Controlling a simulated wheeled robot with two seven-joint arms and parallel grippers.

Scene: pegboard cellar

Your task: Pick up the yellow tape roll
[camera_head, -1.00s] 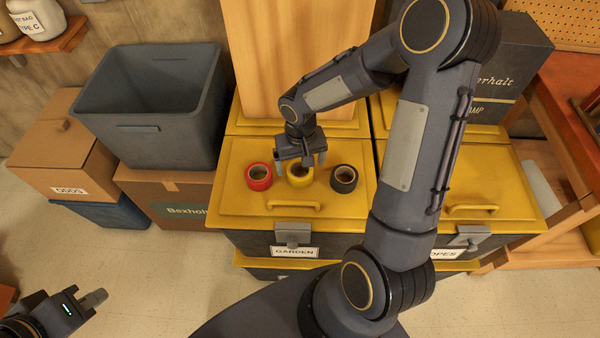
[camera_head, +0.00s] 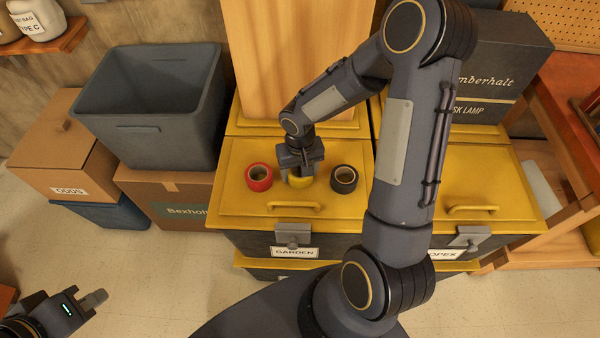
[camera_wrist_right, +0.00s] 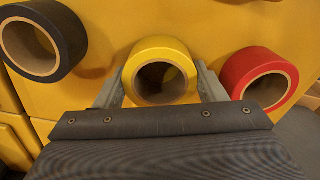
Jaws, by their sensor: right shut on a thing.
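The yellow tape roll (camera_head: 300,182) is on the yellow lid of the chest labelled GARDEN, mostly hidden under my right gripper (camera_head: 301,172) in the head view. In the right wrist view the yellow roll (camera_wrist_right: 161,47) sits between the two fingers of my right gripper (camera_wrist_right: 160,85), which is shut on it with a finger at each side. I cannot tell a gap between roll and lid. My left gripper (camera_head: 93,300) is at the lower left, over the floor, far from the rolls; its jaw opening cannot be made out.
A red tape roll (camera_head: 259,177) is left of the yellow one and a black roll (camera_head: 344,179) is right of it, both close. The lid handle (camera_head: 294,206) is in front. A wooden board (camera_head: 290,60) stands behind. A grey bin (camera_head: 150,105) stands left.

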